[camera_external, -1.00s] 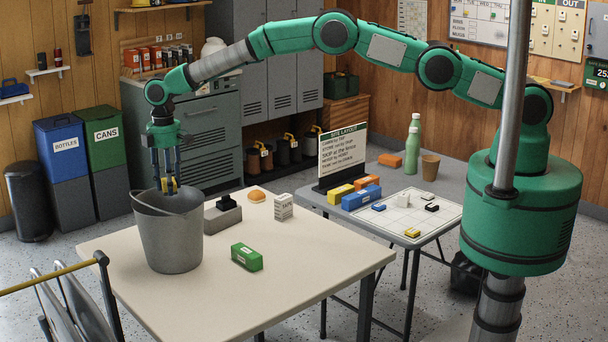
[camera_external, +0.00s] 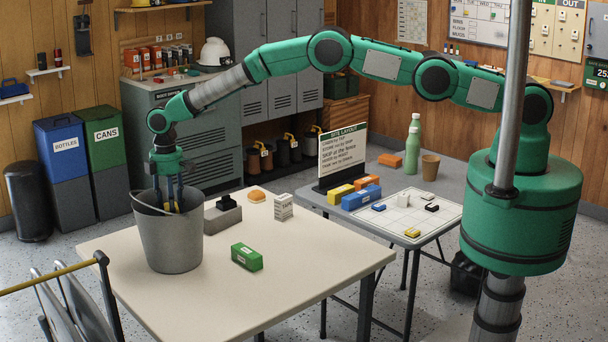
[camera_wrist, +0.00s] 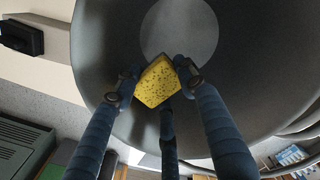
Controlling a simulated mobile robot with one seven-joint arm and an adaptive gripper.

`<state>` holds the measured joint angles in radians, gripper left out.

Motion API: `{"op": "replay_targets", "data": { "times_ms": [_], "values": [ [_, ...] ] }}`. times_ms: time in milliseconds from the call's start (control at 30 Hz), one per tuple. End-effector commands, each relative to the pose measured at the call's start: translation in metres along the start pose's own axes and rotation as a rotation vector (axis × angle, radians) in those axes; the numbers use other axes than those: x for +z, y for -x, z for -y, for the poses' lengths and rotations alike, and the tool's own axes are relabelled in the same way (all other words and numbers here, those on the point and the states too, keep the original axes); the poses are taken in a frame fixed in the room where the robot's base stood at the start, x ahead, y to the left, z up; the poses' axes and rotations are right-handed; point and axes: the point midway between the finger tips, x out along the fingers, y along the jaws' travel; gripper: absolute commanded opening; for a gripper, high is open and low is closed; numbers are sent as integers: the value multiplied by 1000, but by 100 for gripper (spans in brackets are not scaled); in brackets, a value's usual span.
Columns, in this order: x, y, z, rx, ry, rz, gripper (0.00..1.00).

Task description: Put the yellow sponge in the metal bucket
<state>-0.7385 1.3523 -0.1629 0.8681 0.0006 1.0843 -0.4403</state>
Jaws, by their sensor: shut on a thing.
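The metal bucket (camera_external: 170,240) stands upright on the near left part of the cream table. My gripper (camera_external: 174,208) points straight down with its fingertips inside the bucket's mouth, below the rim. In the wrist view my gripper (camera_wrist: 158,80) is shut on the yellow sponge (camera_wrist: 157,82), held between its blue fingers. The sponge is over the bucket's inside, with the round bucket floor (camera_wrist: 180,28) beyond it. I cannot tell how far it is above the floor. In the external view the bucket wall hides the sponge.
On the cream table (camera_external: 320,250), a grey block with a black top (camera_external: 222,217) stands close right of the bucket.

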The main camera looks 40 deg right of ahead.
Motion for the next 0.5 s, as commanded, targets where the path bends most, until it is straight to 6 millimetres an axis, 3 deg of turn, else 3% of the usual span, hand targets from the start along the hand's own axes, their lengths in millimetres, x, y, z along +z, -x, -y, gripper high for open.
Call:
{"op": "replay_targets", "data": {
  "times_ms": [200,500],
  "values": [
    [0,-24,0,0,0,0,23],
    [0,-34,0,0,0,-1,23]
  ]
}}
